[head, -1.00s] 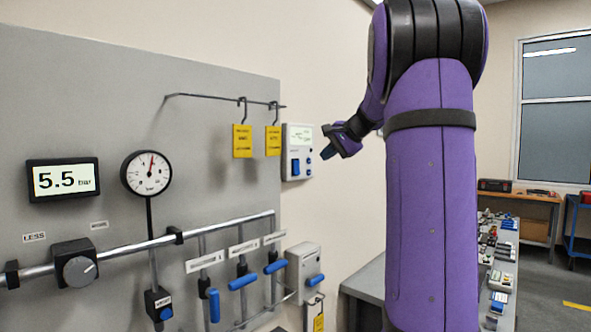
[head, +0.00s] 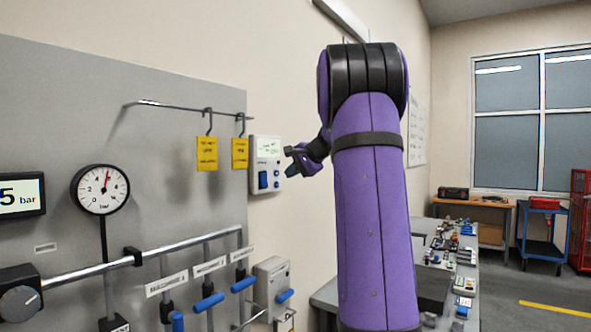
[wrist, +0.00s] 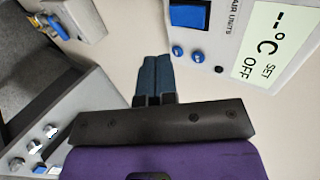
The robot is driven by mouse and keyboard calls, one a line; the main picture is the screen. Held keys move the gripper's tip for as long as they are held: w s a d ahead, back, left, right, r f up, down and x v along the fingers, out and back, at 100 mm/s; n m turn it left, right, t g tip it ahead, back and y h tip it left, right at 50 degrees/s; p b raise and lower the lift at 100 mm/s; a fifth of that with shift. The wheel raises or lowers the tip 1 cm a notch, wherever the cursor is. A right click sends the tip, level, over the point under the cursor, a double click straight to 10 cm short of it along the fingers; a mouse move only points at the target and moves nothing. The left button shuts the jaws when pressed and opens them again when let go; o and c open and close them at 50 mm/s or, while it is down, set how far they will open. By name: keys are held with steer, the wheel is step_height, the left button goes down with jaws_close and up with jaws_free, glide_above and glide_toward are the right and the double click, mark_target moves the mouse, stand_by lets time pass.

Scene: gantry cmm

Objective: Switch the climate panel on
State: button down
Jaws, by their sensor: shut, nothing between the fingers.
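The climate panel (head: 267,164) is a pale box on the wall, just right of the grey board. It has a display, a big blue rocker switch (head: 263,179) and small blue buttons. In the wrist view the panel (wrist: 236,67) is at the upper right; its display (wrist: 268,45) reads "--°C", "SET" and "OFF". The blue rocker (wrist: 189,14) and two round blue buttons (wrist: 198,57) show there. My gripper (head: 289,161) is in front of the panel's right side. In the wrist view its blue fingers (wrist: 154,76) are together and empty, below and left of the buttons, apart from them.
Yellow tags (head: 207,154) hang from a rod left of the panel. A grey box with a blue handle (head: 271,285) is below it. A pipe (head: 150,255) with blue-handled valves runs along the board. A bench (head: 450,262) with small parts stands at the right.

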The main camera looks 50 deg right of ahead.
mark_target(265, 181)
steer(key=x, duration=0.5)
steer(key=r+x, duration=0.1)
steer(key=x, duration=0.2)
steer(key=shift+w, duration=1)
steer(key=shift+w+f, duration=0.1)
steer(key=shift+w, duration=0.05)
steer(key=shift+r, duration=0.9)
steer(key=shift+a, duration=0.1)
